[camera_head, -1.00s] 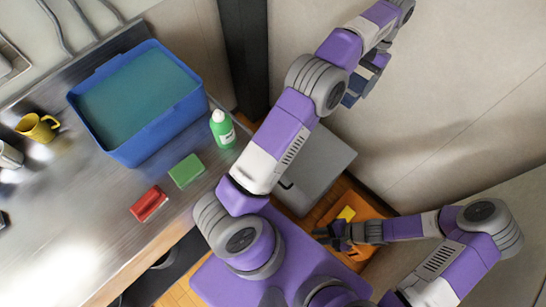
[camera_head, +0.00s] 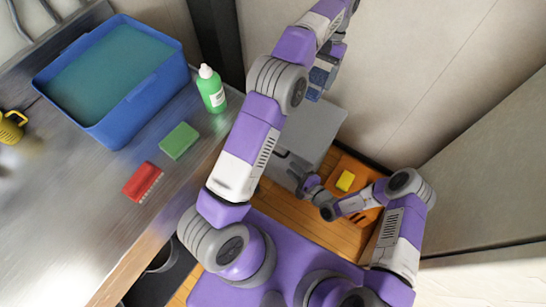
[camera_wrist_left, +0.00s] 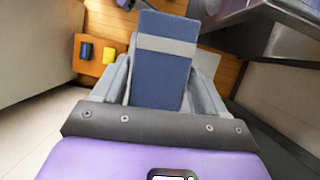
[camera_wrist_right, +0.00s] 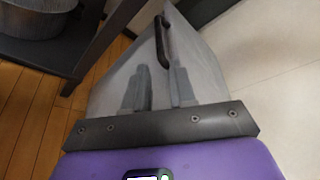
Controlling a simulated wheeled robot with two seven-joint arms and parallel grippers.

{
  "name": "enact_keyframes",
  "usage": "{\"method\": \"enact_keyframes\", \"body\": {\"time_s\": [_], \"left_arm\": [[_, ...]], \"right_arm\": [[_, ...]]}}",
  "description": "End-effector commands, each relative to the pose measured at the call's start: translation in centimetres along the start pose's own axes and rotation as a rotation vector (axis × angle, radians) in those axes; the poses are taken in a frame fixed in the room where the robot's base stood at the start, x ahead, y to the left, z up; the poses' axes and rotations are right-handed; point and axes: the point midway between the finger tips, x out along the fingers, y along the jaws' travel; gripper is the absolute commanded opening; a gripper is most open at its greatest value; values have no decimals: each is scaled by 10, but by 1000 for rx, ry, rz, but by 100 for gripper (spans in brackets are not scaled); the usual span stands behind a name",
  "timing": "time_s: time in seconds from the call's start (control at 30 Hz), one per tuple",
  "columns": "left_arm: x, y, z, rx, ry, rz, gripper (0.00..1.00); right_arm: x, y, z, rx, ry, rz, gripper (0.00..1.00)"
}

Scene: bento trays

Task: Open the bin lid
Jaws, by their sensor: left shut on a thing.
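The grey bin (camera_head: 318,128) stands on the floor beside the counter, with its flat lid down. The lid's dark bar handle (camera_wrist_right: 162,42) shows in the right wrist view. My right gripper (camera_head: 296,172) is over the lid near the handle. Its two fingers (camera_wrist_right: 160,88) are apart with nothing between them; the handle's near end lies just beyond them, and I cannot tell if they touch. My left gripper (camera_head: 317,84) is shut on a blue block with a grey band (camera_wrist_left: 163,60), held up above the far side of the bin.
An orange stool (camera_head: 352,222) beside the bin carries a yellow block (camera_head: 345,181). The steel counter (camera_head: 80,220) holds a blue tub (camera_head: 107,132), a green bottle (camera_head: 211,90), a green sponge (camera_head: 179,141) and a red brush (camera_head: 142,182). A wall closes off the bin's far side.

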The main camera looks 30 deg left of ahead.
Motion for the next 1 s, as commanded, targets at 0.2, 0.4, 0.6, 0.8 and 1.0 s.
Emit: {"method": "enact_keyframes", "body": {"time_s": [0.2, 0.4, 0.6, 0.8, 1.0], "left_arm": [[12, 0, -5, 0, 0, 0, 44], [27, 0, -12, 0, 0, 0, 44], [38, 0, -16, 0, 0, 0, 44], [42, 0, -18, 0, 0, 0, 44], [41, 0, -18, 0, 0, 0, 44]], "right_arm": [[32, 2, -1, -4, -1, -3, 25], [74, 3, -2, -3, -1, -2, 25], [104, 3, -1, -1, 0, 0, 25], [116, 1, 0, -1, 0, 0, 25], [117, 0, 0, 0, 1, 0, 25]]}}
